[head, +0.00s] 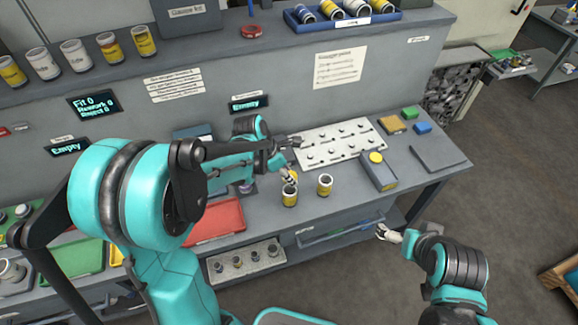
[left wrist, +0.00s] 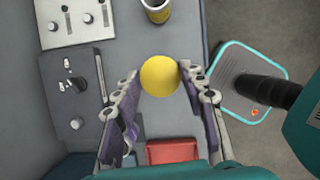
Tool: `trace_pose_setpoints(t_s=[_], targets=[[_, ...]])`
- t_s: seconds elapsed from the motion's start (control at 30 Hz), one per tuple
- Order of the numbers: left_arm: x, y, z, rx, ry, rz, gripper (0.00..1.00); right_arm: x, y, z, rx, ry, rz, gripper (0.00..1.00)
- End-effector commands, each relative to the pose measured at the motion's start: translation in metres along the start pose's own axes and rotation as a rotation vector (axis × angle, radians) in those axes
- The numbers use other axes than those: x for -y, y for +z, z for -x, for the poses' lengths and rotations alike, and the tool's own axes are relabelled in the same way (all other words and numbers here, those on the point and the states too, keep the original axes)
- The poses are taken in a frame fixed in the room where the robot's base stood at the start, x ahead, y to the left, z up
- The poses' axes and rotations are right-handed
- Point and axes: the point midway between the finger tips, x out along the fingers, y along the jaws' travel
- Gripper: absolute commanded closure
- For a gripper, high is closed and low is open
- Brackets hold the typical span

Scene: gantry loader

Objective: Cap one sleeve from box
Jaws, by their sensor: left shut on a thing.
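My left gripper (head: 288,176) is over the bench, with its fingers on either side of a yellow round cap (left wrist: 160,75). The cap's flat face points at the left wrist camera. In the head view a yellow sleeve (head: 289,197) stands upright directly below the left fingertips; I cannot tell whether the cap touches it. A second yellow-labelled sleeve (head: 325,186) stands upright just right of it, and shows open-topped in the left wrist view (left wrist: 157,11). My right gripper (head: 386,233) is off the bench's front edge, too small to read.
A white peg board (head: 340,143) lies behind the sleeves. A grey box with a yellow button (head: 379,171) stands to the right. A red tray (head: 217,221) lies to the left. Several sleeves stand on the upper shelf, near a blue bin (head: 343,21).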

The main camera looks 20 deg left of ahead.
Motion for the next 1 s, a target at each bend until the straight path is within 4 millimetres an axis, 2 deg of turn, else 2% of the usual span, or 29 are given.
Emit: trace_pose_setpoints(t_s=[0.27,1.0], targets=[[0.000,-0.004,-0.009,-0.001,0.001,0.003,0.73,0.000,0.005,-0.006,0.000,0.000,0.000,0.00],[-0.001,-0.022,-0.052,-0.001,0.000,0.001,0.73,0.000,0.025,-0.035,0.000,0.000,0.000,0.00]])
